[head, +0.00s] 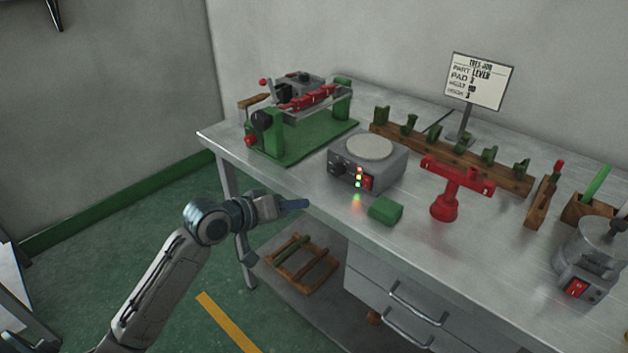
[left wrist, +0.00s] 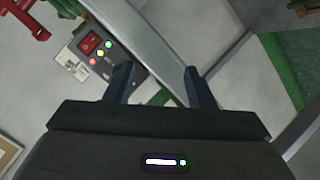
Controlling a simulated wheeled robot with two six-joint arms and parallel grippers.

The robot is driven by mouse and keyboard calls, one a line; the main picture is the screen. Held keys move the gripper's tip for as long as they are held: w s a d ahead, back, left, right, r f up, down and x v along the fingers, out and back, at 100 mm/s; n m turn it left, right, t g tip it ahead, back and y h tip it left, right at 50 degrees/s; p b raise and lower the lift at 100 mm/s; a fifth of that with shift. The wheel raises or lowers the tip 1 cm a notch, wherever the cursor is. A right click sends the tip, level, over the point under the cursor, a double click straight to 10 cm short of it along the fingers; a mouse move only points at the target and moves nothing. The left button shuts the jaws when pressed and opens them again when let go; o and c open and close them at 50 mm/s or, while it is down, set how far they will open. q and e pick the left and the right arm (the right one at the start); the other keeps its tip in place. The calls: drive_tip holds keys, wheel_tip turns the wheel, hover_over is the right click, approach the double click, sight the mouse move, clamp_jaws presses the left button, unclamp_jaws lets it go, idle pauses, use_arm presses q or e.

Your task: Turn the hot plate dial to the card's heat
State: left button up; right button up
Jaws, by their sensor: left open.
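The hot plate (head: 392,172) is a grey box with a pale round top, near the table's front edge in the head view. Its dark dial (head: 338,169) is on the left of the front face, beside a red switch (head: 368,183) and small lit lamps. The card (head: 478,82) stands behind on a post; its heat line is too small to read surely. My left gripper (head: 300,204) is open and empty, in front of the table edge, left of and apart from the dial. The left wrist view shows its spread fingers (left wrist: 158,82) and the red switch (left wrist: 90,43). My right gripper is not in view.
A green block (head: 385,211) lies in front of the hot plate. A red stand (head: 450,190) is to its right, a wooden rack (head: 500,176) behind, and a green-based machine (head: 300,142) to its left. A grey pot (head: 590,250) stands far right. Drawers are below.

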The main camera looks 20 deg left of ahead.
use_arm(q)
drive_tip(key=h, duration=0.2)
approach(334, 171)
drive_tip(key=s, duration=0.2)
drive_tip(key=t, duration=0.1)
drive_tip(key=x, duration=1)
drive_tip(key=shift+w+a+f, duration=0.1)
drive_tip(key=shift+a+f, duration=0.05)
drive_tip(key=shift+a, duration=0.1)
drive_tip(key=c, duration=1)
